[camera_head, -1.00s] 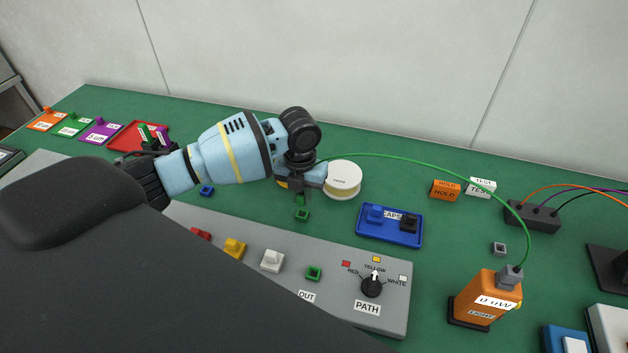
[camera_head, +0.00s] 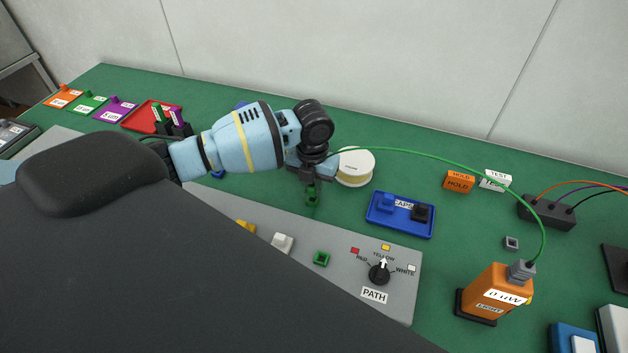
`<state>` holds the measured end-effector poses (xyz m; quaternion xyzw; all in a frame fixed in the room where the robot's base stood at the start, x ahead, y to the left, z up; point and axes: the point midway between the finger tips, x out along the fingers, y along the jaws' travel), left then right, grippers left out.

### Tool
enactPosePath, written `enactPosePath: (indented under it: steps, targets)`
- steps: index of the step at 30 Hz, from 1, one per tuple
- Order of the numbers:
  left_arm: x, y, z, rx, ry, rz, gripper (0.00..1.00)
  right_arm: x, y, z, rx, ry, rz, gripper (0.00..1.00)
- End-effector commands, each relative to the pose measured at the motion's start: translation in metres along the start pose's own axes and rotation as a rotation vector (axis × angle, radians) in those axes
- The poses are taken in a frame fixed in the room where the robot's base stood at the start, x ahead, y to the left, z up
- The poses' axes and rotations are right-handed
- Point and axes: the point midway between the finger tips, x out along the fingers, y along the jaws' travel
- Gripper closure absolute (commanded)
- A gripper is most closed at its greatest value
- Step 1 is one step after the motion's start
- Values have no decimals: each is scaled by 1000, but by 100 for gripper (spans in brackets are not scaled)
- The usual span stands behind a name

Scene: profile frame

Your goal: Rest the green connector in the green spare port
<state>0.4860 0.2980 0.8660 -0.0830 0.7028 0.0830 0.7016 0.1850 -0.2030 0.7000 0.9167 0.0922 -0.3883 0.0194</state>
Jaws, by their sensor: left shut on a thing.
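My left gripper (camera_head: 312,185) is shut on the green connector (camera_head: 311,190), which is mostly hidden between the fingers. A green cable (camera_head: 430,156) runs from the gripper to the orange lamp box at right. A small green port (camera_head: 312,201) on the green bench is right beneath the fingertips. The connector is down at this port, but I cannot tell whether it is fully seated. Another green port (camera_head: 321,259) is on the grey panel, nearer to me and apart from the gripper. My right gripper is not in view.
A white spool (camera_head: 356,167) is just right of the gripper. A blue tray (camera_head: 400,229) holds caps farther right. The grey panel (camera_head: 405,300) has a knob (camera_head: 379,274). The orange lamp box (camera_head: 495,294) and HOLD block (camera_head: 458,182) are at right. My dark arm link covers the lower left.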

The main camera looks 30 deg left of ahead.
Motion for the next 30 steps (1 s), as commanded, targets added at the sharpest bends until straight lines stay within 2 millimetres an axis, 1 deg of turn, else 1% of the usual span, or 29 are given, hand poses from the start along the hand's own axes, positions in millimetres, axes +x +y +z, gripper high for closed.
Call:
enactPosePath:
  steps: [3,30]
  targets:
    - [2,0,0,0,0,0,100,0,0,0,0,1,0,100]
    - [2,0,0,0,-1,-1,100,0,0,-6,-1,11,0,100]
